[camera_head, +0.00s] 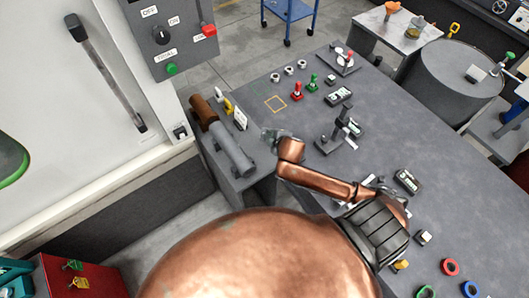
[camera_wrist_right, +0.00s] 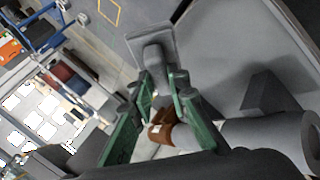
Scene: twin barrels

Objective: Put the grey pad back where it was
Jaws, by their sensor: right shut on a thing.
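The grey pad (camera_wrist_right: 152,42) is a flat square plate with a short stem. In the right wrist view it sits at the tips of my right gripper (camera_wrist_right: 162,82), whose green fingers are shut on the stem. In the head view my right gripper (camera_head: 276,136) is small and partly covered by my copper arm, over the table's left edge. The held pad cannot be made out clearly there. My left gripper is not in view.
A brown and grey cylinder (camera_head: 233,152) lies on a low side stand close to my gripper. Several red and green pieces stand near the outlines. A dark upright fixture (camera_head: 339,134) stands right of my gripper. A control box (camera_head: 168,38) is at the upper left.

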